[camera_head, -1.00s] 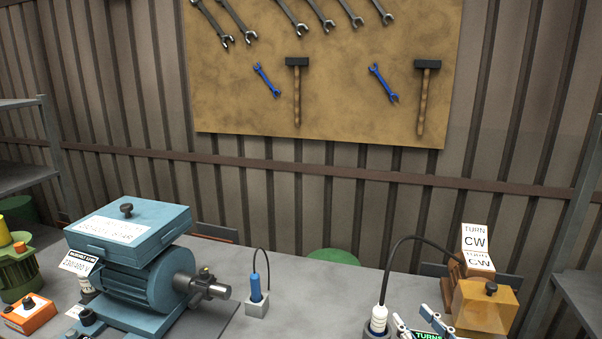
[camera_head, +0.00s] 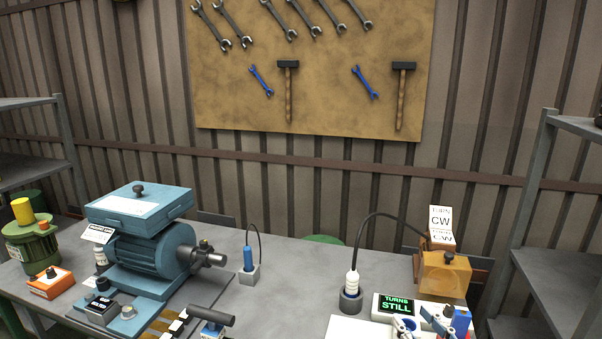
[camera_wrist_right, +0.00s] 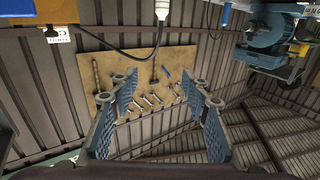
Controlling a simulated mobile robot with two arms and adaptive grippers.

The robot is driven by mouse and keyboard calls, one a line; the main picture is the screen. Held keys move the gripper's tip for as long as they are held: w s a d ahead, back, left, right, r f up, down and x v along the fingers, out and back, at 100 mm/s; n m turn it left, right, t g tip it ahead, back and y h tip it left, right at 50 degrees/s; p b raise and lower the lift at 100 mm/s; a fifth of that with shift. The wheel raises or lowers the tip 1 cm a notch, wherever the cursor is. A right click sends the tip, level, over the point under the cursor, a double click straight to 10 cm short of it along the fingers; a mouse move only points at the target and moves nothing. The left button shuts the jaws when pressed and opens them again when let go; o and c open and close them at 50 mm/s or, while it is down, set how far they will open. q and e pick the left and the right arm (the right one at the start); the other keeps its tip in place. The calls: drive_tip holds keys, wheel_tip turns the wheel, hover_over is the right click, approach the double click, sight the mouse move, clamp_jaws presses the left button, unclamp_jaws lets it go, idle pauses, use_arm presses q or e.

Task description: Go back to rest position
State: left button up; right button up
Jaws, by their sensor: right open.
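My right gripper (camera_head: 423,322) shows at the bottom right of the head view, with the tips of its fingers in front of the bench's white board. It is open. In the right wrist view its blue fingers (camera_wrist_right: 162,95) stand wide apart with nothing between them. That view is upside down and shows the wall and tool panel beyond the fingers. My left gripper is in neither view.
The grey bench (camera_head: 300,280) carries a blue motor unit (camera_head: 145,245), a blue probe in a holder (camera_head: 249,272), a white cabled probe (camera_head: 351,290), an orange-brown block (camera_head: 444,275) and a green "TURNS STILL" display (camera_head: 397,305). A metal shelf (camera_head: 560,260) stands at right.

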drive_tip(key=s+a+f+m+g+h, duration=0.1)
drive_tip(key=s+a+f+g+h, duration=0.25)
drive_tip(key=s+f+g, duration=0.65)
drive_tip(key=s+f+g+h, duration=0.1)
drive_tip(key=s+f+g, duration=0.1)
drive_tip(key=s+f, duration=0.55)
drive_tip(key=s+f+g+h, duration=0.1)
drive_tip(key=s+f, duration=0.3)
drive_tip(key=s, duration=0.7)
drive_tip(key=s+f+g+b, duration=0.1)
drive_tip(key=s+f+b, duration=0.15)
drive_tip(key=f, duration=1.45)
drive_tip(key=s+f+g+b, duration=0.1)
drive_tip(key=f+b, duration=0.3)
drive_tip(key=f, duration=1.3)
use_arm(q)
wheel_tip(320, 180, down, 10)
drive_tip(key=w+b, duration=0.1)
drive_tip(key=b, duration=0.2)
drive_tip(key=shift+b, duration=0.3)
use_arm(e)
drive_tip(key=s+d+f+g, duration=0.1)
drive_tip(key=s+d+f, duration=0.2)
drive_tip(key=s+f, duration=1.3)
wheel_tip(320, 180, down, 2)
drive_tip(key=shift+s+f, duration=0.15)
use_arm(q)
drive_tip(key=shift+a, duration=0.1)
use_arm(e)
drive_tip(key=shift+d, duration=0.1)
